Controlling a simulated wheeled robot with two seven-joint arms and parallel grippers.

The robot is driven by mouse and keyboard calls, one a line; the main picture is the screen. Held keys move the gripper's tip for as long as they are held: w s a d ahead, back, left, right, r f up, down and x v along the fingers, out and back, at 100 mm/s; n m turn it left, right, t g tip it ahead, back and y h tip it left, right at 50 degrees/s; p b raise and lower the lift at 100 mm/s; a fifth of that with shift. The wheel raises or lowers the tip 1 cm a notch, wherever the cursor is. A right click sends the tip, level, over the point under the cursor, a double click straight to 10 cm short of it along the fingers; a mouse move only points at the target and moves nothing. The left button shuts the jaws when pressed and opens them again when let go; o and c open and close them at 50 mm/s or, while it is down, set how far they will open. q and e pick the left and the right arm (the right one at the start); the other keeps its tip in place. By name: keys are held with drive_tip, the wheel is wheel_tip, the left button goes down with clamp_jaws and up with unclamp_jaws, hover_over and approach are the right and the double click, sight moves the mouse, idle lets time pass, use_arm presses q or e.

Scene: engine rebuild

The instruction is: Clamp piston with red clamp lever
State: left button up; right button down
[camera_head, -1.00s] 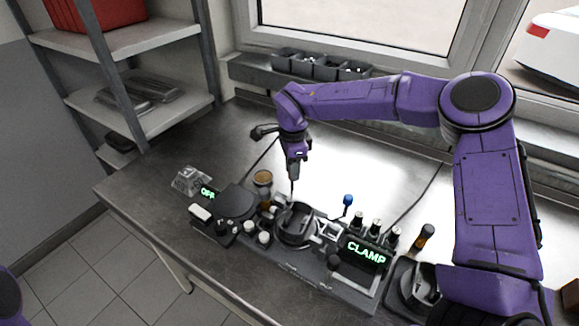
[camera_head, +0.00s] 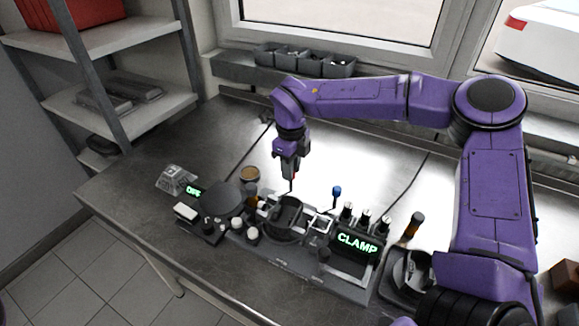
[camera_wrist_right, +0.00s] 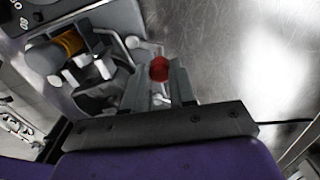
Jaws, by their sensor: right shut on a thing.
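My right gripper (camera_head: 291,181) points down at the back of the clamping fixture (camera_head: 285,265) on the bench. In the right wrist view its two fingers (camera_wrist_right: 159,84) are closed around the red knob of the clamp lever (camera_wrist_right: 159,68). A little red also shows at the fingertips in the head view. A dark round holder (camera_head: 286,217) sits in the fixture just in front of the gripper; whether the piston is in it I cannot tell. A lit green display (camera_head: 357,243) reads "CLAMP". My left gripper is out of view.
A blue-knobbed lever (camera_head: 336,191) and several black-topped knobs stand right of the holder. A second display (camera_head: 193,191) reads "OFF" at the left. Small bins (camera_head: 305,60) line the window sill. The bench behind the fixture is mostly clear.

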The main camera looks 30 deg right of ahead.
drive_tip(key=shift+s+f+m, duration=0.2)
drive_tip(key=shift+s+m, duration=0.2)
drive_tip(key=shift+m, duration=0.4)
drive_tip(key=c, duration=0.9)
unclamp_jaws()
drive_tip(key=shift+w, duration=0.1)
drive_tip(key=shift+r, duration=0.15)
wheel_tip(320, 180, up, 10)
drive_tip(key=shift+w+r+b, duration=0.1)
drive_tip(key=shift+r+b, duration=0.1)
drive_tip(key=shift+b, duration=0.75)
